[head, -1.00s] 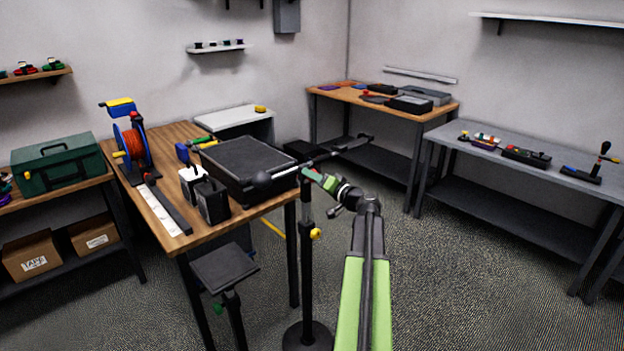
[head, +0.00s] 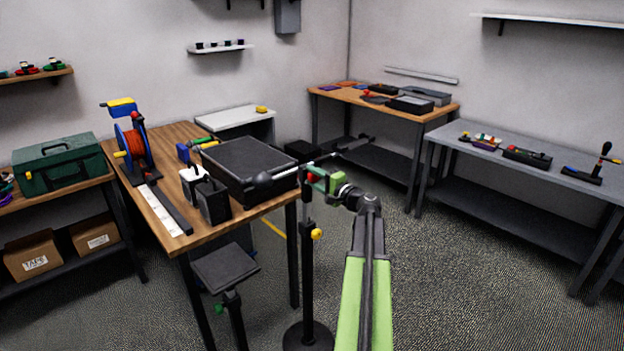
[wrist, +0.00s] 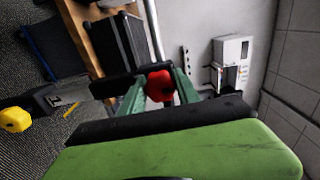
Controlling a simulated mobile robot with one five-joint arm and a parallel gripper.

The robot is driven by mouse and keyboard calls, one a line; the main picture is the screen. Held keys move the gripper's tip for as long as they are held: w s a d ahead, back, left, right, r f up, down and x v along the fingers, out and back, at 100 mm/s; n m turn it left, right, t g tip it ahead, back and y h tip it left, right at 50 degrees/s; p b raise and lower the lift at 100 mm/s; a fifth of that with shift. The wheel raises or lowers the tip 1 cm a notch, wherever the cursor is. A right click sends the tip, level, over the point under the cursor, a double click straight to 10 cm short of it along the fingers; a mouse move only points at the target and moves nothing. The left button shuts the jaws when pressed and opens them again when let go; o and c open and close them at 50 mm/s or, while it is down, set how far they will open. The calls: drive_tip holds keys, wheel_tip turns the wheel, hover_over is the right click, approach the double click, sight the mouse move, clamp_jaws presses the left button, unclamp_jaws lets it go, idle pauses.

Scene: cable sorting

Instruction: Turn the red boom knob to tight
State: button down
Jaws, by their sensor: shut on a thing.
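The red boom knob (wrist: 159,86) sits between the two green fingers of my gripper (wrist: 160,90) in the wrist view. The fingers are shut on it, one on each side. In the head view my gripper (head: 314,178) is at the top of the black stand (head: 308,265), where the boom (head: 333,155) crosses it. A small patch of the red knob (head: 312,177) shows there. I cannot read a tight mark or the knob's angle.
A yellow knob (head: 317,234) is lower on the stand. The wooden table (head: 262,209) with a black case (head: 250,166) stands close on the left. The floor to the right is open.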

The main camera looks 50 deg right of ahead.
idle(0.6)
drive_tip(key=c, duration=0.9)
unclamp_jaws()
drive_tip(key=shift+s+a+f, duration=0.1)
drive_tip(key=shift+a, duration=0.05)
